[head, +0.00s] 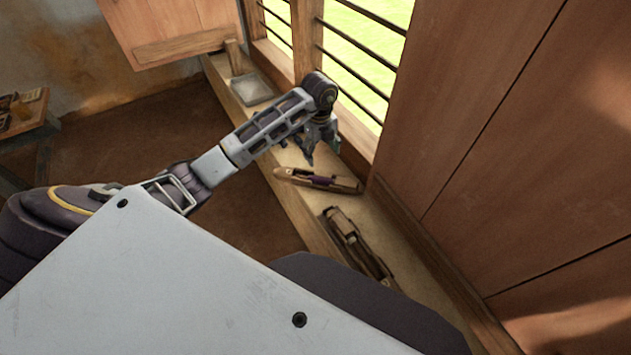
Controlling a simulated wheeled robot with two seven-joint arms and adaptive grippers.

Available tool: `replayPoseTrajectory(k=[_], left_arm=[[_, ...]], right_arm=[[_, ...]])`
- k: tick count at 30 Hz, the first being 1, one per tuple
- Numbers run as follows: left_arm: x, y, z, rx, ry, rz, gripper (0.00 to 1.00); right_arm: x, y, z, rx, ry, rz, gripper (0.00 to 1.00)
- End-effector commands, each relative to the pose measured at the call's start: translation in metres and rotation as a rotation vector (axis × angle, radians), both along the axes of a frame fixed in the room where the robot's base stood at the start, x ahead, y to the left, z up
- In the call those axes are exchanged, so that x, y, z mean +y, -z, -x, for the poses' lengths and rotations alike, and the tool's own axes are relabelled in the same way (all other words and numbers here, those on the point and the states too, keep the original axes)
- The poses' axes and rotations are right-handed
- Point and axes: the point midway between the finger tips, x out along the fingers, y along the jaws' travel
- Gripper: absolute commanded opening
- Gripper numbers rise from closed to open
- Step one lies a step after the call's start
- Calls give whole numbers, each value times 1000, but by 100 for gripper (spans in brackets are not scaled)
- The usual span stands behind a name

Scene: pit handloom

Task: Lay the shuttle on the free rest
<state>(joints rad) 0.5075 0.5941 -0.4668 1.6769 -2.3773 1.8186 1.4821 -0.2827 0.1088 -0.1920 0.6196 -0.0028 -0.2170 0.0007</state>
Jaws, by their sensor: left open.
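My left gripper (320,147) points down over the ledge, just beyond the shuttle in the picture. It is open and appears empty, with a small gap to the shuttle. A second long, dark brown wooden piece (355,243) lies nearer on the same ledge, its near end partly hidden by my body. I cannot tell whether it is a rest or another shuttle on a rest. My right gripper is not in view.
A shallow grey tray (252,89) sits farther along the ledge (297,212). A barred window and wooden shutter panels (520,130) close off the right side. A small table (22,125) with items stands at far left. The brown floor (125,150) between is clear.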

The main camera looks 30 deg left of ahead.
Motion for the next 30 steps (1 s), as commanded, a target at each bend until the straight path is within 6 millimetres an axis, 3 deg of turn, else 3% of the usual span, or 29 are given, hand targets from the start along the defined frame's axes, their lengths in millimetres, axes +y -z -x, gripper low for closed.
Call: replayPoseTrajectory(k=[15,24,30], left_arm=[[6,0,7,37,-479,-16,75],[6,0,8,46,-731,-15,75],[6,0,8,46,-806,-13,75]], right_arm=[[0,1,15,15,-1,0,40],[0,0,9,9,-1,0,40],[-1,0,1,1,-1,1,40]])
